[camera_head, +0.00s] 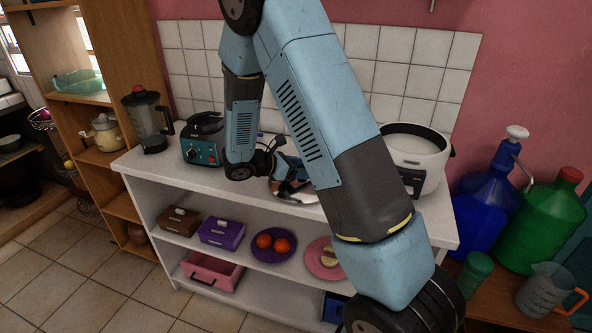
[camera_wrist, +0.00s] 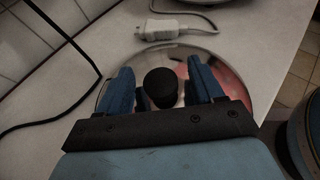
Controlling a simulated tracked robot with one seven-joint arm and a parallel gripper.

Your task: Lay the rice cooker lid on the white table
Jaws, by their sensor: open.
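The rice cooker lid (camera_wrist: 226,72) is a round, clear lid with a metal rim and a black knob (camera_wrist: 161,87). In the wrist view it lies flat on the white table (camera_wrist: 263,25). My gripper (camera_wrist: 160,74) is open above it, with one blue finger on each side of the knob and a visible gap to each. In the head view, my gripper (camera_head: 284,181) and the lid (camera_head: 297,199) are partly hidden behind my arm. The white rice cooker (camera_head: 418,160) stands lidless to the right on the white table (camera_head: 160,171).
A teal appliance (camera_head: 203,143) and a blender (camera_head: 148,118) stand at the table's left. A white plug (camera_wrist: 176,27) with its cable and a black cable (camera_wrist: 60,28) lie near the lid. Blue (camera_head: 484,205) and green (camera_head: 545,225) jugs stand right of the table.

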